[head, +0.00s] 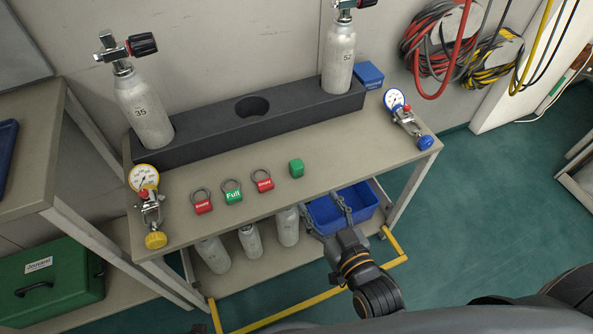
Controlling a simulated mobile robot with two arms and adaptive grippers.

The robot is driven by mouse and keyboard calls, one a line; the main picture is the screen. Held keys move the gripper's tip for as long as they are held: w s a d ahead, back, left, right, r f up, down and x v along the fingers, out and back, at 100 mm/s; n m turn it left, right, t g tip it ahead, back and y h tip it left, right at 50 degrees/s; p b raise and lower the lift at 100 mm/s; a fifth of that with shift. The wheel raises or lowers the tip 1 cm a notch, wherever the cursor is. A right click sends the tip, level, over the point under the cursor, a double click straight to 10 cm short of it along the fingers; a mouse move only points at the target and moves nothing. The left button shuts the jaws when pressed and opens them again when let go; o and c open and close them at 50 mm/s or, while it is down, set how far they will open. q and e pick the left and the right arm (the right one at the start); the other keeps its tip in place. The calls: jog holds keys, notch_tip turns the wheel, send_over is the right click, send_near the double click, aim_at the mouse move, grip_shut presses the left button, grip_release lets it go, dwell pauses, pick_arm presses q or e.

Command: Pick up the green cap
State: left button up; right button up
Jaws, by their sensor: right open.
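The green cap (296,168) is a small green block-like piece standing on the tabletop, right of the padlocks. My right gripper (326,214) is in front of the table's front edge, below and to the right of the cap in the picture. Its fingers are spread apart and nothing shows between them. It is clear of the cap. My left gripper is not in the head view.
Red, green and red padlocks (232,191) lie left of the cap. Gauges with a yellow knob (156,240) and a blue knob (425,142) sit at the table's ends. A black rack (215,130) holds two cylinders behind. Blue bins (362,203) are on the lower shelf.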

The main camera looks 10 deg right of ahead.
aim_at(299, 172)
jog(key=x, duration=0.7)
jog(key=shift+w+b, duration=0.15)
jog(key=shift+b, duration=0.25)
jog(key=shift+a+b+x, duration=0.2)
jog(key=shift+b+x, duration=0.25)
jog(key=shift+x, duration=2.35)
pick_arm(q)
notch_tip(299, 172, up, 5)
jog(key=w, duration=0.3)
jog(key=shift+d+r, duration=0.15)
pick_arm(e)
jog(key=shift+r, duration=0.2)
jog(key=c, duration=0.9)
